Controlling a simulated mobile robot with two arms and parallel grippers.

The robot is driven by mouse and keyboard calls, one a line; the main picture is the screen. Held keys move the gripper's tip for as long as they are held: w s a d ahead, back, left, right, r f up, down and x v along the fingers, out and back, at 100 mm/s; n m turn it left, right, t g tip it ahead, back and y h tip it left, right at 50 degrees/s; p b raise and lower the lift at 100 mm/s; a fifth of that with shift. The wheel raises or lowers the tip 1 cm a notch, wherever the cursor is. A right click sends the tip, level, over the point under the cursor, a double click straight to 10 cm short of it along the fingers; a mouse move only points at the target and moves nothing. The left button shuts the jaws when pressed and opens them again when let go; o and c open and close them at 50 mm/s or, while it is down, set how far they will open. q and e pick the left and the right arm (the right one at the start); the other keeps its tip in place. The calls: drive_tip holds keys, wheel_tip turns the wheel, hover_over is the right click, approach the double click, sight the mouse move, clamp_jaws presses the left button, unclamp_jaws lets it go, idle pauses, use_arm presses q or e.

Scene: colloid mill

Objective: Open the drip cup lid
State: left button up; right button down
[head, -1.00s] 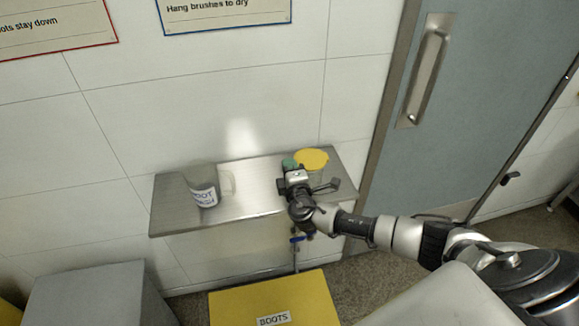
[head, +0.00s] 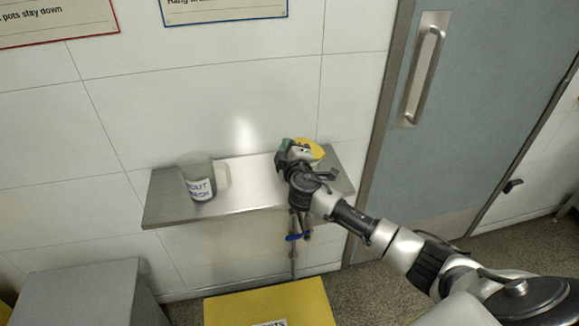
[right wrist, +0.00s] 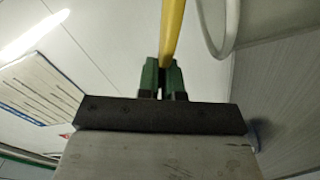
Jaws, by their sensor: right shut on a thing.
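The drip cup's yellow lid (head: 312,149) shows behind my right gripper (head: 285,147) at the right end of the steel shelf. My right gripper is shut on the lid's edge. In the right wrist view, the lid (right wrist: 173,30) is a narrow yellow strip, seen edge-on between the green fingertips (right wrist: 164,80). The lid looks tilted up in the head view. The cup body is hidden behind my gripper there. A pale curved rim or handle (right wrist: 226,45) shows right of the lid in the right wrist view. My left gripper is not in view.
A clear jug labelled boot wash (head: 198,178) stands on the left part of the steel shelf (head: 240,190). A yellow boots box (head: 265,303) and a grey box (head: 85,295) are below. A blue-grey door (head: 480,110) is at the right. The shelf's middle is clear.

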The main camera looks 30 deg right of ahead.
drive_tip(key=d+r+m, duration=0.2)
drive_tip(key=m, duration=0.1)
drive_tip(key=s+d+r+m, duration=0.1)
drive_tip(key=d+r+m, duration=0.1)
drive_tip(key=m, duration=0.1)
drive_tip(key=shift+r+b, duration=0.3)
drive_tip(key=shift+r, duration=0.05)
use_arm(q)
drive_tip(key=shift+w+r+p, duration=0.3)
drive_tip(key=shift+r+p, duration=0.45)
drive_tip(key=shift+p, duration=0.5)
use_arm(e)
drive_tip(key=s+d+r+m, duration=0.1)
drive_tip(key=s+d+m, duration=0.1)
drive_tip(key=d+m, duration=0.7)
drive_tip(key=shift+s+r+m, duration=0.15)
drive_tip(key=shift+s+m, duration=0.05)
drive_tip(key=shift+m, duration=0.7)
drive_tip(key=shift+d, duration=0.1)
drive_tip(key=c, duration=1.3)
unclamp_jaws()
